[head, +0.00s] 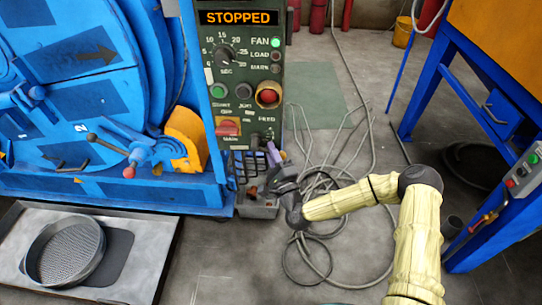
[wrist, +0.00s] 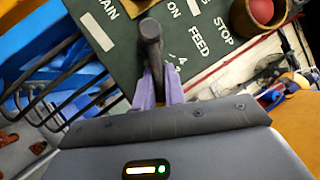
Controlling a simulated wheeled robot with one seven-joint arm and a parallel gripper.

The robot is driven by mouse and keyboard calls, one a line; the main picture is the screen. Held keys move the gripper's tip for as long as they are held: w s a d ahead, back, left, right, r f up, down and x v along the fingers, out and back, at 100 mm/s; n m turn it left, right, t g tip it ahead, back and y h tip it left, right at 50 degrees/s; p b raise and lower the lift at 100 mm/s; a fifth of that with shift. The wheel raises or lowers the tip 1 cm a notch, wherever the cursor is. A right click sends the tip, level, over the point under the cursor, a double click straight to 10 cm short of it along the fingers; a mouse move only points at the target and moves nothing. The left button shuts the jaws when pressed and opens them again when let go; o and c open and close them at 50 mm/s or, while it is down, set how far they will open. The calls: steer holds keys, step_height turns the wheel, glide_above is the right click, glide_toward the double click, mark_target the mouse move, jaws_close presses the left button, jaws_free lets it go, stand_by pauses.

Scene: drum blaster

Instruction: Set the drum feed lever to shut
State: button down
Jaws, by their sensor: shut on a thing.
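The drum feed lever (wrist: 149,36) is a dark handle with a rounded end on the green control panel (head: 238,75), beside the FEED lettering. My gripper (wrist: 158,90) has its purple fingers closed around the lever's shaft, with the rounded end showing beyond the fingertips. In the head view my gripper (head: 273,153) is at the panel's lower right corner, and the arm reaches in from the right. The lever is mostly hidden there by the gripper. I cannot tell which marked position the lever points to.
The panel display (head: 240,17) reads STOPPED, and a green light (head: 276,42) is lit beside FAN. A red main switch (head: 228,127) is left of the gripper. A red stop button (head: 268,96) sits above. Loose cables (head: 340,160) lie on the floor at right.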

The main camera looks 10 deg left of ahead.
steer(key=shift+s+a+f+m+t+h+b, duration=0.15)
steer(key=shift+f+m+t+h+b, duration=0.35)
steer(key=shift+m, duration=0.65)
steer(key=shift+w+a+f+m+t+h+b, duration=0.1)
steer(key=shift+a+f+m+t+h+b, duration=0.15)
steer(key=shift+m+t+h+b, duration=0.6)
steer(key=shift+s+a+f+m+t+h+b, duration=0.15)
steer(key=shift+f+m+t+b, duration=0.3)
steer(key=shift+m, duration=0.95)
steer(key=shift+a+r, duration=0.1)
steer(key=c, duration=1.5)
jaws_free()
steer(key=shift+r, duration=0.1)
steer(key=p+v, duration=0.4)
steer(key=v, duration=1.3)
steer(key=shift+f+p, duration=0.3)
steer(key=shift+p, duration=0.1)
